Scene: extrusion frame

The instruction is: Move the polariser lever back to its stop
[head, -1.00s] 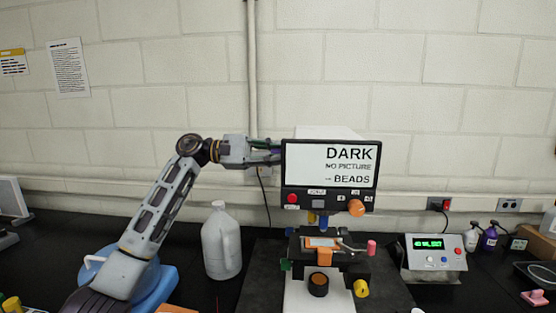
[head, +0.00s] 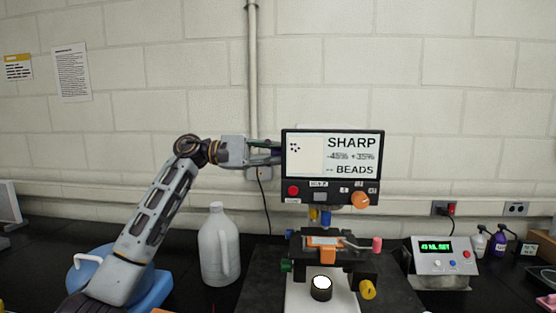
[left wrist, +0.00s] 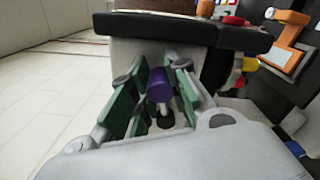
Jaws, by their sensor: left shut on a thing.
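The microscope (head: 330,262) stands in the middle of the bench, with a screen (head: 305,155) reading "SHARP" and "BEADS". My left gripper (head: 270,152) reaches in from the left, at the screen's left edge, and its tips are partly hidden behind the screen. In the left wrist view, a lever with a purple knob (left wrist: 158,84) lies between the green finger pads of my left gripper (left wrist: 155,97), which is shut on it. The head view does not show this lever, and its stop cannot be made out. My right gripper is not in view.
A white jug (head: 219,250) stands left of the microscope, below my left arm. An orange knob (head: 361,200) and a red button (head: 293,190) sit under the screen. A control box (head: 443,262) and small bottles (head: 499,243) stand to the right.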

